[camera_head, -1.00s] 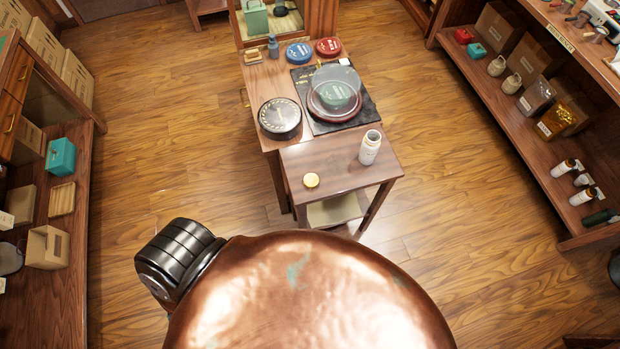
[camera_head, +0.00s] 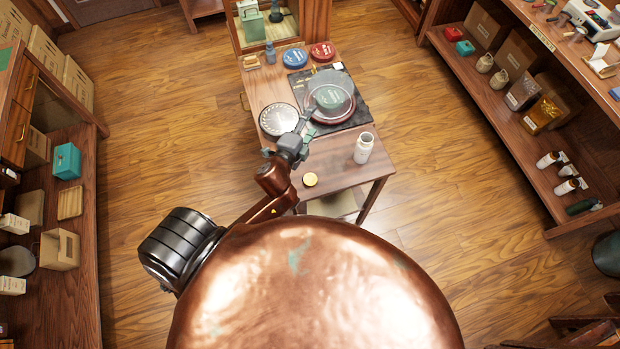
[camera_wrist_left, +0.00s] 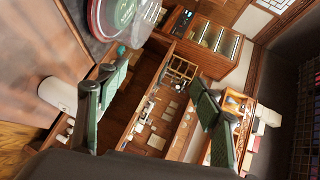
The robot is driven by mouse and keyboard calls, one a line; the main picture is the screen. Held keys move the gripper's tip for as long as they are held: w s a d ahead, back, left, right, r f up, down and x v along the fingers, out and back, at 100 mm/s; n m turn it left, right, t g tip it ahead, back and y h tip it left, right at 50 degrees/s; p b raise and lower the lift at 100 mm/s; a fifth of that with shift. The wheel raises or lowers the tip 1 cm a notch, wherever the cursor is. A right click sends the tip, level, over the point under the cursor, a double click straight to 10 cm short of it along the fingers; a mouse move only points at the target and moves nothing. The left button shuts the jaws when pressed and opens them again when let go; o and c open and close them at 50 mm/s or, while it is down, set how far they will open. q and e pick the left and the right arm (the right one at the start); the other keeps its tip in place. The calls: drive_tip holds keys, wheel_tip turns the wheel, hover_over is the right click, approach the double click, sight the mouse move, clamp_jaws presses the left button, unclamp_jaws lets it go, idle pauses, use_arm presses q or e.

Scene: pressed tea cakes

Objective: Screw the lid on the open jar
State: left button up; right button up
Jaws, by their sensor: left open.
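The open white jar (camera_head: 363,149) stands upright on the near part of the wooden table, its dark mouth uncovered. In the left wrist view the jar (camera_wrist_left: 57,94) lies at the left, outside the fingers. The gold lid (camera_head: 310,179) lies flat on the table, to the left of the jar and nearer to me. My left gripper (camera_head: 311,117) is above the table, to the left of the jar and beyond the lid. Its fingers (camera_wrist_left: 155,103) are apart with nothing between them. I do not see my right gripper.
A round tea cake under a clear cover (camera_head: 331,97) sits on a black mat (camera_head: 300,83) behind the jar. The tabletop between lid and jar is clear.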

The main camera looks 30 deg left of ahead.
use_arm(q)
drive_tip(key=w+d+r+m+t+h, duration=0.4)
drive_tip(key=d+r+m+h, duration=0.3)
drive_tip(key=d+r+m, duration=0.5)
drive_tip(key=s+d+f+m+g+h, duration=0.2)
drive_tip(key=s+d+m+g+h, duration=0.25)
drive_tip(key=d+m, duration=0.6)
drive_tip(key=s+d+f+m+g+h, duration=0.1)
drive_tip(key=s+d+m+g+h, duration=0.2)
drive_tip(key=d+m+g+h, duration=0.7)
drive_tip(key=s+a+f+m+g+y, duration=0.1)
drive_tip(key=s+a+f+m+y, duration=0.25)
drive_tip(key=f+m+y, duration=0.4)
drive_tip(key=s+a+f+m+g+y, duration=0.2)
drive_tip(key=a+f+m+y, duration=0.2)
drive_tip(key=f+m, duration=0.6)
drive_tip(key=a+f+m+y, duration=0.2)
drive_tip(key=a, duration=0.4)
drive_tip(key=w+a+f+m+g+y, duration=0.1)
drive_tip(key=a+f+m+y, duration=0.1)
drive_tip(key=a, duration=0.5)
drive_tip(key=a+f+m+y+p, duration=0.1)
drive_tip(key=a+f+y, duration=0.1)
drive_tip(key=a+y, duration=0.2)
drive_tip(key=shift+w+a+m, duration=0.2)
drive_tip(key=shift+a, duration=0.65)
drive_tip(key=shift+w+a+m, duration=0.15)
drive_tip(key=shift+a+m, duration=0.05)
drive_tip(key=shift+a, duration=0.65)
